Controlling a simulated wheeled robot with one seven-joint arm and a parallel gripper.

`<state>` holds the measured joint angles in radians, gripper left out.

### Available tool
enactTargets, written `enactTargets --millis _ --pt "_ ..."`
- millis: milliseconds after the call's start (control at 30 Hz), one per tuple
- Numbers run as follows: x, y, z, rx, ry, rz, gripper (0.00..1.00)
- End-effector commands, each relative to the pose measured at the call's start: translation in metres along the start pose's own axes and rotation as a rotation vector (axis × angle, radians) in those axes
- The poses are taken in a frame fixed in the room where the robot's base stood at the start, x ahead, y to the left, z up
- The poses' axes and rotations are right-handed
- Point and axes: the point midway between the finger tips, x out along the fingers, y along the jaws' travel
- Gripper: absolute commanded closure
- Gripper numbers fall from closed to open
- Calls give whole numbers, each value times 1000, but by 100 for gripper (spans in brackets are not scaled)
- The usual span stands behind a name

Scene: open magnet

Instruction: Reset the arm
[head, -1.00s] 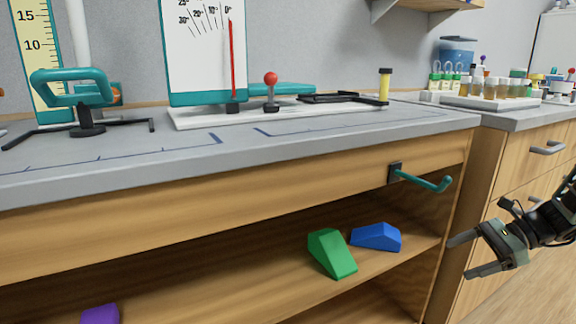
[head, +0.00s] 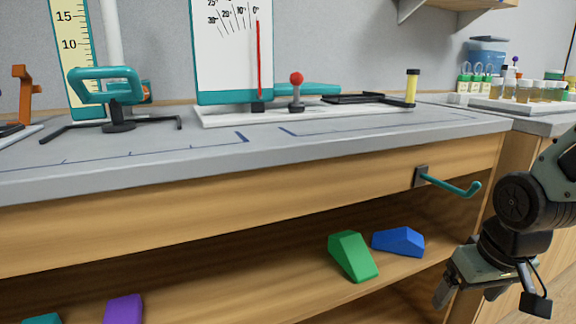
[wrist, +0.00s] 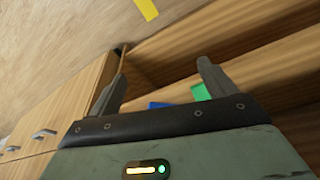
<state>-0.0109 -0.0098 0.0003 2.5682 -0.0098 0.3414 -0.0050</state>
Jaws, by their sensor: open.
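My gripper (head: 448,303) is at the lower right in the head view, in front of the bench's right end, with my arm bent above it. In the wrist view my gripper (wrist: 160,75) has its two fingers spread wide apart with nothing between them. It is open and empty. The wrist view looks tilted along the bench front and floor. In the head view one finger is partly hidden by the gripper body or the frame's edge.
A teal hook (head: 455,187) sticks out from the bench front near my arm. On the shelf below lie a green wedge (head: 352,257), a blue block (head: 398,241) and a purple block (head: 123,309). A dial board (head: 225,97) stands on the bench top (head: 340,150).

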Motion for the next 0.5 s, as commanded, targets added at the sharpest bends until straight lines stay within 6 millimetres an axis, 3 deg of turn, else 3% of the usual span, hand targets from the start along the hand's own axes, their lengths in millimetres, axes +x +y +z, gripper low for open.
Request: enactTargets --millis 33,200,500 --pt "-3 -21 4 -52 -18 -20 17" --pt "-14 -83 26 -223 -77 -72 17" --pt "-43 -168 96 -553 -183 -128 17"
